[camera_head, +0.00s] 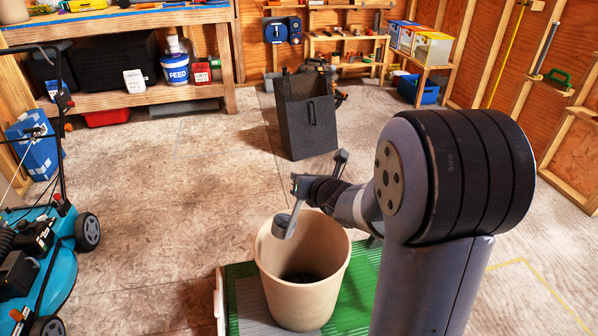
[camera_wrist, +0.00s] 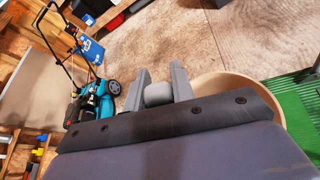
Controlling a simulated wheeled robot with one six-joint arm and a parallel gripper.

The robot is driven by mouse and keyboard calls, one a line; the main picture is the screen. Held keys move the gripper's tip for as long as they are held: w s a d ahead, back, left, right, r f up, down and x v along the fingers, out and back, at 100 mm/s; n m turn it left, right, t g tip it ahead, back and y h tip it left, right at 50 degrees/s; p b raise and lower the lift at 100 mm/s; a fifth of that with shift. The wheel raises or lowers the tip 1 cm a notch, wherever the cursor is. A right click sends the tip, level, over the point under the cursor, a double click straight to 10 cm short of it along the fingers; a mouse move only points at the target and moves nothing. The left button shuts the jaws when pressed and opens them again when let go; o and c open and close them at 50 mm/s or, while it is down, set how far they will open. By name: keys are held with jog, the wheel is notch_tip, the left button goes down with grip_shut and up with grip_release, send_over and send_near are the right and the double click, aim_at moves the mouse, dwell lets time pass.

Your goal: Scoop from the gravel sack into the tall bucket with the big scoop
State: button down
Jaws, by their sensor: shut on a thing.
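The tall bucket (camera_head: 300,300) is beige and stands upright, with dark material low inside it. My gripper (camera_head: 291,228) is over the bucket's opening, near its far left rim, fingers pointing down. In the wrist view my gripper (camera_wrist: 159,80) is shut on a rounded light-grey piece, which I take for the big scoop (camera_wrist: 157,94). The grey piece also shows in the head view as the scoop (camera_head: 281,226). The scoop's bowl and any load in it cannot be made out. The bucket's rim (camera_wrist: 212,82) shows beyond the fingers. I cannot make out a gravel sack in either view.
The bucket stands on a green mat (camera_head: 356,298) with a grey ribbed part. A black upright box (camera_head: 308,123) stands beyond it. A blue mower (camera_head: 62,262) is at left. A workbench (camera_head: 150,96) and shelves line the back. The floor at left centre is clear.

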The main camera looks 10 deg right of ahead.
jog(key=shift+w+d+f+m+y+p, duration=0.5)
jog(key=shift+d+f+m+y+p, duration=1.5)
jog(key=shift+d+m+p, duration=2.3)
jog(key=shift+w+d+f+m+t+y+b, duration=0.1)
jog(key=shift+d+f+m+t+y+b, duration=0.2)
jog(key=shift+d+f+m+t+b, duration=1.5)
jog(key=shift+w+d+f+m+g+y+b, duration=0.2)
jog(key=shift+f+m+b, duration=0.8)
jog(key=shift+f, duration=2.05)
jog(key=shift+s+d+f+m+t+y+b, duration=0.1)
jog(key=shift+d+f+m+t+y+b, duration=0.4)
jog(key=shift+d+f+m+b, duration=1.05)
jog(key=shift+a+f+n, duration=0.55)
jog(key=shift+f, duration=0.25)
